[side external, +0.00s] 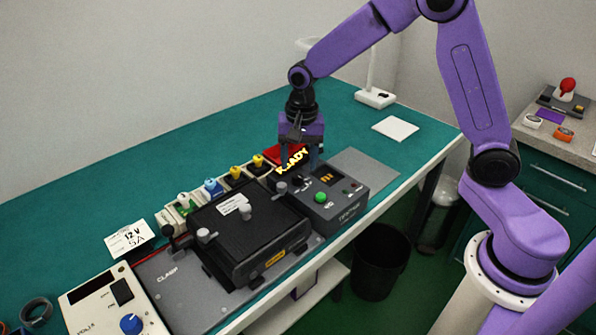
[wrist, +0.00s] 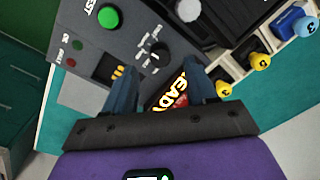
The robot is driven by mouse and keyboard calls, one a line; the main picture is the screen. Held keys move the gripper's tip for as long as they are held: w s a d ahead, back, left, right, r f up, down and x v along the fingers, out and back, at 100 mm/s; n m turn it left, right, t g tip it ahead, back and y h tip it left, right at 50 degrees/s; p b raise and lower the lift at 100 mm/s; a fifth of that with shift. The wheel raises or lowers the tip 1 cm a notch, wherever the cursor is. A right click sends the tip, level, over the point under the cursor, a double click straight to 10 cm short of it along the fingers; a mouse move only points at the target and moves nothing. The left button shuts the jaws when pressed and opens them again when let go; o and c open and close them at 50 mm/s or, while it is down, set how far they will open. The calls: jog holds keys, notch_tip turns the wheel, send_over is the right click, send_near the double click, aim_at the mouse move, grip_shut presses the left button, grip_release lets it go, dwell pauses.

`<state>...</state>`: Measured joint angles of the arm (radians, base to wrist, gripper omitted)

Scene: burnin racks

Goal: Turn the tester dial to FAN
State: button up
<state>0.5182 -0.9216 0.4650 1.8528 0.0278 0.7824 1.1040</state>
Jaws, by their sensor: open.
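The grey tester box (side external: 347,205) stands on the right part of the bench, with a green button (side external: 320,197) on its top. In the wrist view a dark round dial (wrist: 158,53) with small white marks around it sits on the panel near the green button (wrist: 108,17). The marks are too small to read, so I cannot tell the dial's setting. My gripper (side external: 300,163) points down above the back left part of the tester. In the wrist view its two fingers (wrist: 162,84) are apart and empty, with the dial beyond the gap between them.
A lit READY sign (side external: 290,157) stands close behind the gripper. A black clamp fixture (side external: 250,230) adjoins the tester on the left. Yellow and blue plugs (side external: 213,187) stand in a row behind it. The bench (side external: 180,145) behind is mostly clear.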

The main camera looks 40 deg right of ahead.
aim_at(298, 175)
jog(key=shift+a+f, duration=0.1)
jog(key=shift+f, duration=1.9)
grip_shut()
